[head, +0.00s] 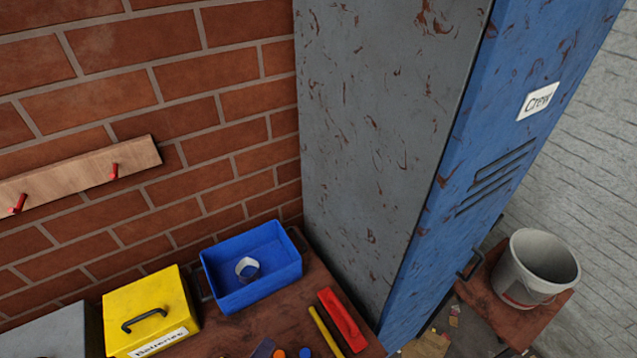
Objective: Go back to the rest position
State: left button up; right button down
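Neither of my grippers shows in the head view, and no part of my arms is in sight. The view looks down on a corner of a brown worktop (268,327) against a brick wall. I cannot see what either gripper holds.
A blue bin (281,271) with a grey ring (248,269) inside stands beside a yellow box (150,302) labelled "Batteries". A red object (341,320) and a yellow stick (325,331) lie in front. A tall locker (385,130) blocks the right; a bucket (537,267) stands beyond.

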pick_arm(q)
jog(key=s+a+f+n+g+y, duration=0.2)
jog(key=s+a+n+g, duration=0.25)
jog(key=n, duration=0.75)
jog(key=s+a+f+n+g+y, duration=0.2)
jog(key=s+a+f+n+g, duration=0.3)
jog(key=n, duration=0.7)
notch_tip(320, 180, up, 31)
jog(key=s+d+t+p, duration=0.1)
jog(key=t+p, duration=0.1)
jog(key=p, duration=2.6)
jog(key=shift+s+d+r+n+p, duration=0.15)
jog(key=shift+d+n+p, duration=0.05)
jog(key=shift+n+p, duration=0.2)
